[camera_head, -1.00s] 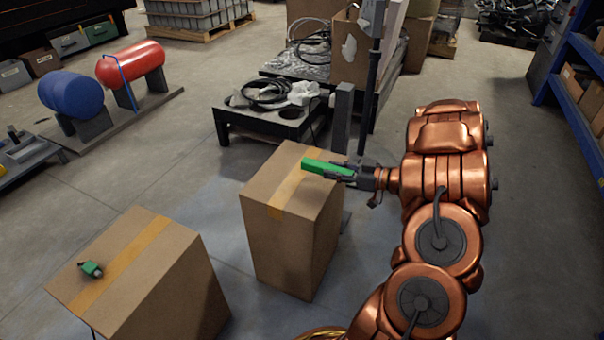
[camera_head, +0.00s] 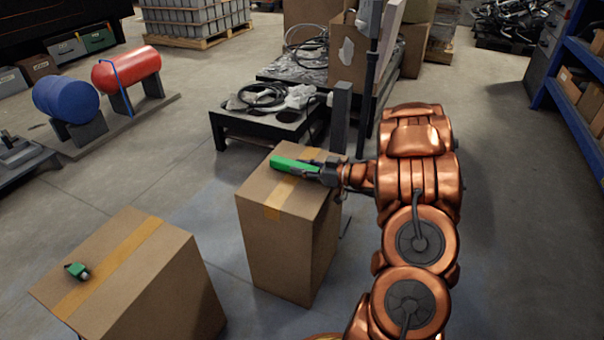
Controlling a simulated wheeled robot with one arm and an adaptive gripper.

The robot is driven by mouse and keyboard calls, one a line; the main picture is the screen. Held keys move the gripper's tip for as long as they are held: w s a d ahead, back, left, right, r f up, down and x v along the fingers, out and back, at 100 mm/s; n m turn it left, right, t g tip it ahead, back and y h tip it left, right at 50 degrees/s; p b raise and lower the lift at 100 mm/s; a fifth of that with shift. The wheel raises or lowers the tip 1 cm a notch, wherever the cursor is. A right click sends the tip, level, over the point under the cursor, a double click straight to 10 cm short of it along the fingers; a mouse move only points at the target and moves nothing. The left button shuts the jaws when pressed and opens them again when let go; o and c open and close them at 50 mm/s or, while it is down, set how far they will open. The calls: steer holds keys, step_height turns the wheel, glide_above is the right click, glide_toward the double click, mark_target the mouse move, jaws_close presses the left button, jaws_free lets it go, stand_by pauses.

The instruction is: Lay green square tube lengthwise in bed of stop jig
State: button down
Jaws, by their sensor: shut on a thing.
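The green square tube (camera_head: 294,165) is a bright green bar, held roughly level at the top of the middle cardboard box. My gripper (camera_head: 322,172) is shut on its right end, and the tube sticks out to the left. I cannot tell whether the tube touches the box top or hangs just above it. I cannot make out the stop jig for certain in this view. A small green and grey piece (camera_head: 77,271) lies on the left cardboard box, too small to identify.
The middle box (camera_head: 285,245) and the left box (camera_head: 150,285) stand apart on the floor. Behind is a low black table (camera_head: 262,128) with cables, beside a grey post (camera_head: 341,115). Blue shelving (camera_head: 562,70) is at right. The floor at right is clear.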

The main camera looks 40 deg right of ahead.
steer(key=shift+f, duration=0.4)
steer(key=c, duration=0.9)
jaws_free()
steer(key=shift+o, duration=0.2)
steer(key=shift+s+d+r, duration=0.1)
steer(key=shift+s+r, duration=0.05)
steer(key=shift+r, duration=0.05)
steer(key=p+v, duration=0.4)
steer(key=v, duration=0.7)
steer(key=shift+s+d, duration=0.2)
steer(key=shift+s, duration=0.1)
